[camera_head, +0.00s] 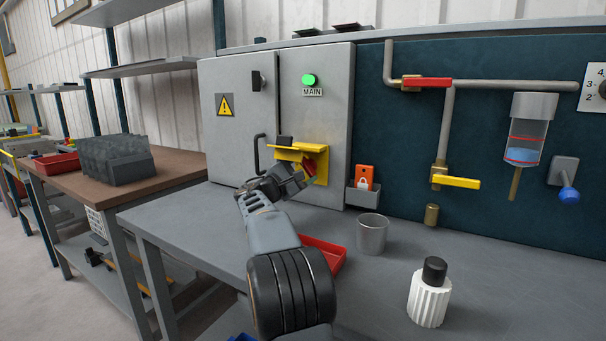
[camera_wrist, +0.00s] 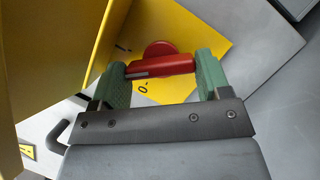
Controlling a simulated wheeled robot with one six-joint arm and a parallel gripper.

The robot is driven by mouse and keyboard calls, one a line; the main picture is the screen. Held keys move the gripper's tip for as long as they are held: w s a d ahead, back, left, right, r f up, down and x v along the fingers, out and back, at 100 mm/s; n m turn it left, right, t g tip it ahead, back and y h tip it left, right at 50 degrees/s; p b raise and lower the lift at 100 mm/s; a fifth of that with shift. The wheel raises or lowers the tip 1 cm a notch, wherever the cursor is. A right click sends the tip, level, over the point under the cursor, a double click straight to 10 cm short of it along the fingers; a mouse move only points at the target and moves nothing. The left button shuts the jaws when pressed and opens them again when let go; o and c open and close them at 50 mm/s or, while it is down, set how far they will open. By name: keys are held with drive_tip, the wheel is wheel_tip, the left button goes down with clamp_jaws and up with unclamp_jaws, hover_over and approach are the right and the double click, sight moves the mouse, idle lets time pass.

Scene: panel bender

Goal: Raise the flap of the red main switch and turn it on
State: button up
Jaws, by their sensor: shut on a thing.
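The red main switch (camera_wrist: 160,64) is a red handle on a yellow plate (camera_head: 320,174) on the grey cabinet door. Its yellow flap (camera_head: 300,148) is raised and stands out above the switch in the head view. My gripper (camera_head: 302,172) is at the switch, below the flap. In the wrist view the two green fingers of my gripper (camera_wrist: 165,72) are closed on the sides of the red handle. An "O" mark shows on the yellow plate just below the handle. The head view shows only a small part of the red switch (camera_head: 309,166). A green lamp (camera_head: 309,80) glows above the "MAIN" label.
A door handle (camera_head: 260,154) stands left of the switch. An orange padlock tag (camera_head: 364,177) sits in a grey holder to the right. A red tray (camera_head: 322,256), a grey cup (camera_head: 371,234) and a white bottle (camera_head: 429,296) stand on the bench below.

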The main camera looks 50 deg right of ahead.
drive_tip(key=shift+m+g+y, duration=0.4)
drive_tip(key=shift+m, duration=0.9)
drive_tip(key=o, duration=0.9)
drive_tip(key=shift+r, duration=0.1)
